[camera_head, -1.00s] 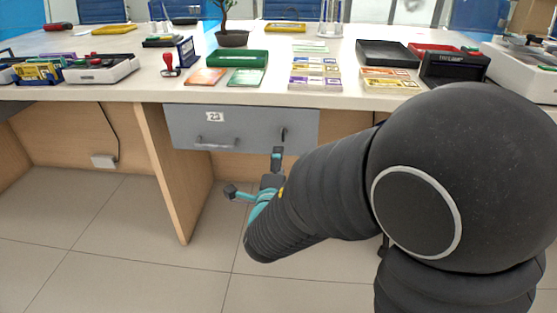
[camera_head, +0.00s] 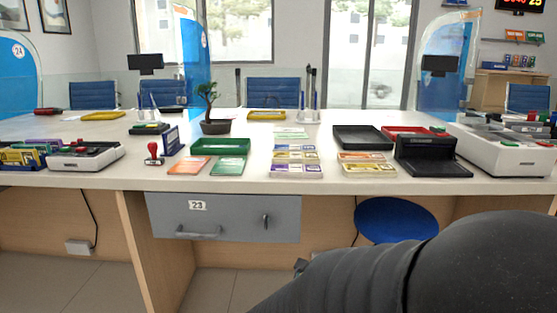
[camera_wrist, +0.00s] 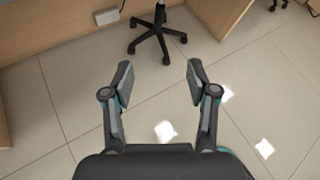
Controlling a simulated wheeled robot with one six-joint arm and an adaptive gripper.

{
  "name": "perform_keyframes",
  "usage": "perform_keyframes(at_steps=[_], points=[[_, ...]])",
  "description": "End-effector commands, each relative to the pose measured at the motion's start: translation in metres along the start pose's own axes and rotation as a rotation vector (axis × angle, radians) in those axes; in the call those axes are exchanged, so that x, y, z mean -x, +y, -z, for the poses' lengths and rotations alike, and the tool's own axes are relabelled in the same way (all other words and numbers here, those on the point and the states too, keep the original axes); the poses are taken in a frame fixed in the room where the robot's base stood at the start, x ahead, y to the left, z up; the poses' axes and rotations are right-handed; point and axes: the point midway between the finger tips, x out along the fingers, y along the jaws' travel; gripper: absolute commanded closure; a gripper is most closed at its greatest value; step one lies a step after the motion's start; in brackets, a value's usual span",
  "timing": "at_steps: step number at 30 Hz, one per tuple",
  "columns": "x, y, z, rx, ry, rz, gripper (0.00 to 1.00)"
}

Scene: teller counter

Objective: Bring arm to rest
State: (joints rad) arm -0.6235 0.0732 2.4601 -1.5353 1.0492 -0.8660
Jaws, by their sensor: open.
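My gripper (camera_wrist: 159,84) shows in the wrist view with its two fingers spread apart and nothing between them. It points down at the tiled floor, with a black wheeled chair base (camera_wrist: 158,30) beyond the fingertips. In the head view my arm crosses the lower right, below and in front of the counter, and hides my gripper there. The grey drawer (camera_head: 222,217) labelled 23 is shut under the counter, left of my arm.
The white counter (camera_head: 330,183) holds a bonsai (camera_head: 214,128), trays, banknote stacks (camera_head: 296,171), a red stamp (camera_head: 153,155) and machines at both ends. A blue round stool seat (camera_head: 396,219) stands under the counter. Open tiled floor (camera_head: 215,290) lies at lower left.

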Motion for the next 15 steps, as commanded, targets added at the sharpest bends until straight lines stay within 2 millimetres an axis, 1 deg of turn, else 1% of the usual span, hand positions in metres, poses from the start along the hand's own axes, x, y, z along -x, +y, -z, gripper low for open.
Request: perform_keyframes(at_steps=[1, 3, 5, 6, 10, 15], points=[[0.001, -0.016, 0.004, -0.140, 0.054, 0.045, 0.42], [0.004, -0.037, 0.015, -0.350, 0.133, 0.117, 0.42], [0.009, -0.053, 0.023, -0.530, 0.195, 0.184, 0.42], [0.013, -0.063, 0.029, -0.651, 0.235, 0.230, 0.42], [0.031, -0.089, 0.046, -1.044, 0.353, 0.387, 0.42], [0.062, -0.108, 0.060, -1.549, 0.497, 0.603, 0.42]])
